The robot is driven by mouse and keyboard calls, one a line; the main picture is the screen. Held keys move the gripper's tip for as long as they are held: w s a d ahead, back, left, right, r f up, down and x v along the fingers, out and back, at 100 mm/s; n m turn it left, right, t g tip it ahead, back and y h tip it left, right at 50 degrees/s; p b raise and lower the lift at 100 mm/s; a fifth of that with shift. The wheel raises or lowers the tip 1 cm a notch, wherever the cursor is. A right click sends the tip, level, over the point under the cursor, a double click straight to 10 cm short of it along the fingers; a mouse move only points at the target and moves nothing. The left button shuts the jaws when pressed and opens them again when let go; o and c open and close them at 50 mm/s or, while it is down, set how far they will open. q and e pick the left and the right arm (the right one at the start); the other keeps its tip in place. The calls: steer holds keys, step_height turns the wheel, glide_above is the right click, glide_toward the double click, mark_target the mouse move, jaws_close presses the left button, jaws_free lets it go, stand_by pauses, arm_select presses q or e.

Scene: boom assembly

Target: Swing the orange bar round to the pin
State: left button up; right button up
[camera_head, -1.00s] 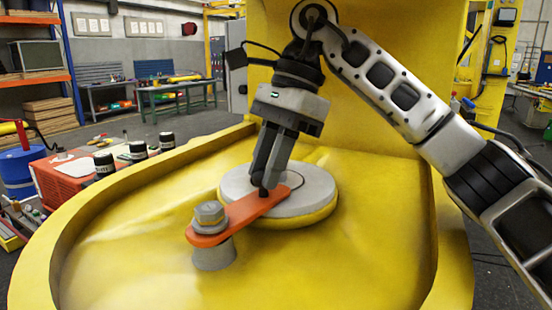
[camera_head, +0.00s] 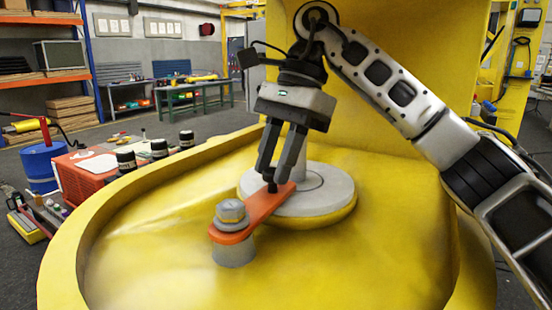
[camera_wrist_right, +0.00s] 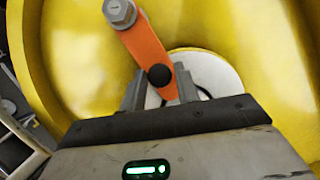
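The orange bar (camera_head: 262,208) lies flat, its near end under a large grey bolt (camera_head: 231,212) on a short grey post. Its far end carries a dark knob (camera_head: 271,187) and overlaps the round pale disc (camera_head: 330,190). My right gripper (camera_head: 272,178) points down at that end. In the right wrist view the bar (camera_wrist_right: 146,47) runs up to the bolt (camera_wrist_right: 120,12), and my fingertips (camera_wrist_right: 160,78) sit close on both sides of the black knob (camera_wrist_right: 160,75). I cannot make out a separate pin. My left gripper is out of view.
The yellow boom floor (camera_head: 385,250) is open to the right and left of the bar, inside a raised yellow rim (camera_head: 75,245). A yellow wall (camera_head: 385,110) stands behind. Black-lidded jars (camera_head: 158,148) and a red box (camera_head: 85,178) stand outside the rim at left.

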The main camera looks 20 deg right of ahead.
steer(key=shift+o, duration=1.1)
steer(key=shift+a, duration=0.1)
steer(key=v, duration=1.2)
steer(key=shift+w, duration=0.1)
